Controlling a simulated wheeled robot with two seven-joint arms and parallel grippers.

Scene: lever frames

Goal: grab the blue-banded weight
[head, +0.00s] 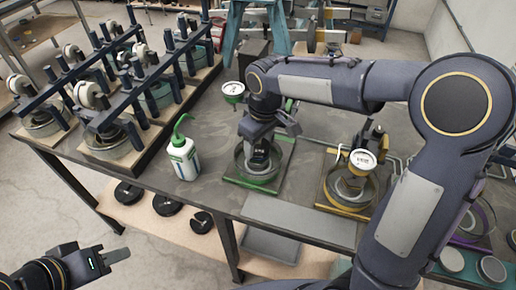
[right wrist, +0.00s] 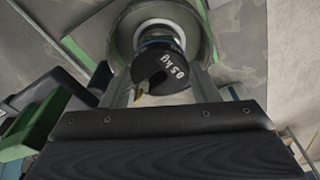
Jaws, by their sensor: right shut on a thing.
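In the right wrist view a dark slotted weight (right wrist: 160,65) marked 0.5 kg sits between the fingers of my right gripper (right wrist: 158,88), with a bluish band (right wrist: 158,41) showing at its far edge. It is over a round grey metal pan (right wrist: 204,40). In the head view my right gripper (head: 262,145) reaches down over this pan on a green-edged base (head: 252,185) and is shut on the weight. Whether the weight touches the pan is hidden. My left gripper (head: 116,256) is at the lower left, away from the table; its jaw gap is not clear.
A white bottle with a green spout (head: 184,158) stands left of the pan. A yellow-based frame with a dial (head: 352,185) is to the right. Lever frames (head: 110,100) fill the table's left. Black discs (head: 165,205) lie on the lower shelf. A grey tray (head: 300,218) is at the front edge.

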